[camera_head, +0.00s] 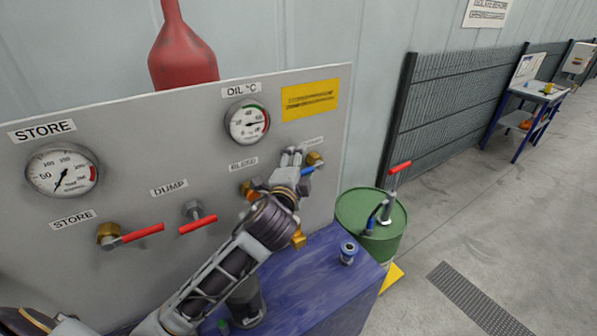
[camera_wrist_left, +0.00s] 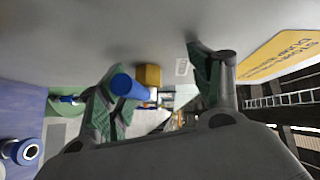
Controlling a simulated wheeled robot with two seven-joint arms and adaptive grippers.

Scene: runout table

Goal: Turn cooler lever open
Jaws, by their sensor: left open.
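The blue cooler lever (camera_head: 309,170) sits on a brass valve (camera_head: 315,158) at the right end of the grey panel, under a label that is partly hidden by my gripper. My left gripper (camera_head: 292,157) is open at the panel, just left of the lever. In the left wrist view, the lever's blue end (camera_wrist_left: 126,86) shows beside the left finger and overlaps it, with the brass valve (camera_wrist_left: 149,75) behind between the fingers. I cannot tell whether finger and lever touch. My right gripper is not in view.
Red levers for store (camera_head: 142,232) and dump (camera_head: 198,225) are on the panel left of my arm. A blue cabinet (camera_head: 320,285) stands below, with a green drum (camera_head: 352,212) to its right. Concrete floor farther right is open.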

